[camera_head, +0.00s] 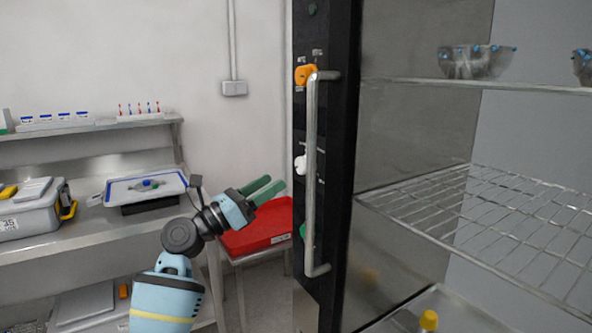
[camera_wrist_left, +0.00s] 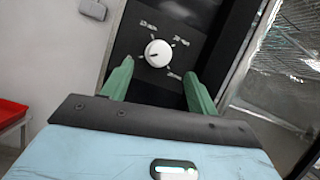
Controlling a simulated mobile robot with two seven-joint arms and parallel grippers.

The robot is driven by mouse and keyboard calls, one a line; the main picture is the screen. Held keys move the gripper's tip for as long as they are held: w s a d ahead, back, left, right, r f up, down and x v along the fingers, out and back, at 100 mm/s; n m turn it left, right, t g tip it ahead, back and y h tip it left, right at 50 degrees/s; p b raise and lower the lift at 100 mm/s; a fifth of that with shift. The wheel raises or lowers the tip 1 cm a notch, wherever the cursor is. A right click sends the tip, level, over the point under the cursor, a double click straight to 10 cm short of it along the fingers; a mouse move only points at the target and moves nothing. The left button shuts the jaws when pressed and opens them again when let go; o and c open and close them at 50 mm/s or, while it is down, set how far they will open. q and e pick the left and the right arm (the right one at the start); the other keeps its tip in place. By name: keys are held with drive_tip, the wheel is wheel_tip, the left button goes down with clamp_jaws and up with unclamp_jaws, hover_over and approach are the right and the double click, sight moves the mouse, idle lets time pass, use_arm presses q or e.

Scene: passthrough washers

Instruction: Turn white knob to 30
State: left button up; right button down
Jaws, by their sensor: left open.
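The white knob (camera_head: 300,163) sits on the black front panel of the washer, left of the long metal door handle (camera_head: 311,180). In the left wrist view the white knob (camera_wrist_left: 158,53) is round, with a dark pointer mark and small white labels around it, too small to read surely. My left gripper (camera_head: 275,188) is open, its green fingers pointing toward the panel just left of and below the knob. In the wrist view my left gripper (camera_wrist_left: 158,72) has its fingers apart on either side below the knob, not touching it. My right gripper is not in view.
An orange knob (camera_head: 304,75) is higher on the panel. The open washer interior with wire racks (camera_head: 480,215) is at right. A red tray (camera_head: 258,232) is below my gripper. A steel bench (camera_head: 90,232) with a grey toolbox (camera_head: 30,215) stands at left.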

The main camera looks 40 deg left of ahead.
sight(299, 167)
use_arm(q)
drive_tip(key=x, duration=0.7)
drive_tip(key=shift+w+d, duration=0.15)
drive_tip(key=shift+w, duration=0.1)
drive_tip(key=shift+c, duration=0.2)
drive_tip(key=c, duration=0.9)
drive_tip(key=shift+c, duration=0.2)
